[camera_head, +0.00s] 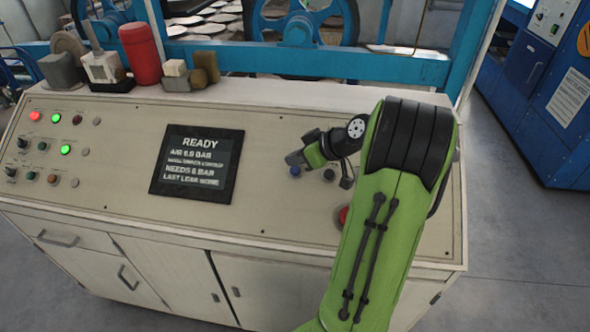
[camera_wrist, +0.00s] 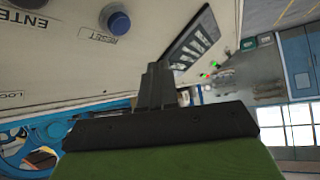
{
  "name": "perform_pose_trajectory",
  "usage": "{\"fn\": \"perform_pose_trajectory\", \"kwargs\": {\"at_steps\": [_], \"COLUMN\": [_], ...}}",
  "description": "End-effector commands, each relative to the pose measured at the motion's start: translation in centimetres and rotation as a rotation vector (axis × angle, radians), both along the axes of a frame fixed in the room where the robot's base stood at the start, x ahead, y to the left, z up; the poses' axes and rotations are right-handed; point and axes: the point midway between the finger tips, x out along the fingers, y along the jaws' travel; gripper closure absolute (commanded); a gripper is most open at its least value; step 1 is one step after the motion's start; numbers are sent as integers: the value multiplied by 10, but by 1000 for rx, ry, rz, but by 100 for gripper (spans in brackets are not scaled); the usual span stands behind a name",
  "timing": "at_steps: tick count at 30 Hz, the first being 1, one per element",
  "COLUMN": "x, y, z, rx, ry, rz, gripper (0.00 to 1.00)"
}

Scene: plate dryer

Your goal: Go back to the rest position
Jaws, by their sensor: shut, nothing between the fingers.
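My gripper (camera_head: 294,159) is above the right half of the sloped control panel (camera_head: 270,205), just right of the dark display (camera_head: 198,163). Its fingers are together with nothing between them. In the wrist view the closed fingers (camera_wrist: 155,85) point at the panel. A blue button (camera_wrist: 115,20) and its RESET label show there near the fingers, and the display (camera_wrist: 192,45) shows beyond them. I cannot tell whether the fingertips touch the panel. The display reads READY. My green arm hides part of the panel's right side.
A red push button (camera_head: 343,216) sits beside my arm. A red cylinder (camera_head: 140,54) and several small blocks stand on the panel's back ledge. Blue machine framing (camera_head: 420,70) rises behind the panel. Bare floor (camera_head: 530,240) lies to the right, before a blue cabinet (camera_head: 540,110).

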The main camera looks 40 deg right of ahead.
Motion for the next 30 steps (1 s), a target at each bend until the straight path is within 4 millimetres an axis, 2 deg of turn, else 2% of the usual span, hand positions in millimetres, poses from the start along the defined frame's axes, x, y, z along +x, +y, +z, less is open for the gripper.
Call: {"fn": "perform_pose_trajectory", "kwargs": {"at_steps": [11, 14, 17, 18, 20, 21, 24, 27, 30], "x": [0, 3, 8, 7, -1, -10, -42, -85, -131], "y": [0, 11, 57, 83, 122, 145, 197, 234, 256], "z": [0, 4, 19, 26, 36, 42, 54, 60, 60], "rx": [0, -6, -27, -42, -64, -78, -111, -133, -137], "ry": [0, 18, 94, 138, 204, 241, 313, 353, 371], "rz": [0, 10, 37, 45, 44, 35, 2, -49, -108], "gripper": [100, 100, 100, 100, 100, 100, 100, 100, 100]}}
